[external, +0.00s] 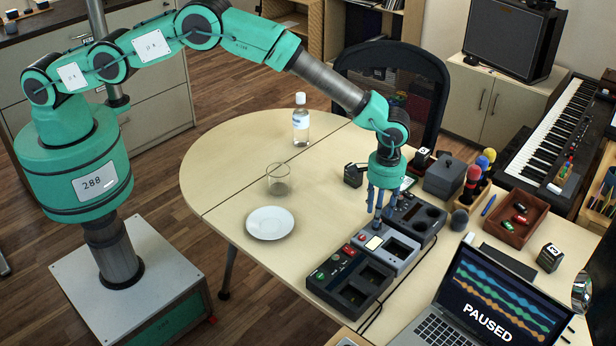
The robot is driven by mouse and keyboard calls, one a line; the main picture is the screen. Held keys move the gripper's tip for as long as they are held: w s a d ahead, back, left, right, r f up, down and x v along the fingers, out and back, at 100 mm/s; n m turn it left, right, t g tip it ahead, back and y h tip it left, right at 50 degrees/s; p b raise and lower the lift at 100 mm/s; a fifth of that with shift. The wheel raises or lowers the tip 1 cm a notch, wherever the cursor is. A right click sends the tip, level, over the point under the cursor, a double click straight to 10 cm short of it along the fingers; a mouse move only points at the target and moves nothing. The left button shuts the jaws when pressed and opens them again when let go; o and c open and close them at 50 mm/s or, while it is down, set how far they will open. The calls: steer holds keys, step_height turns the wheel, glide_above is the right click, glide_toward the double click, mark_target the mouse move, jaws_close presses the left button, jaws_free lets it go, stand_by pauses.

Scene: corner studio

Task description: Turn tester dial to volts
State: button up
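Three boxy devices stand in a row on the table: a black one with red and green buttons (330,272), a light grey one with a pale screen (400,252), and a dark grey one (424,217). I cannot tell for sure which is the tester. My gripper (377,212) points straight down with its blue fingers over the back left of the light grey device. A small knob-like part shows just below the fingertips; it may be the dial. Its setting is too small to read. I cannot tell whether the fingers touch it or how far apart they are.
A white plate (270,223), a glass (278,180) and a bottle (301,122) stand on the left of the table (230,160). A laptop (497,305) is at the front right. A brown tray (515,218) and a grey box (444,178) stand at the right.

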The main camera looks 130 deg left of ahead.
steer(key=shift+f, duration=1.7)
jaws_close()
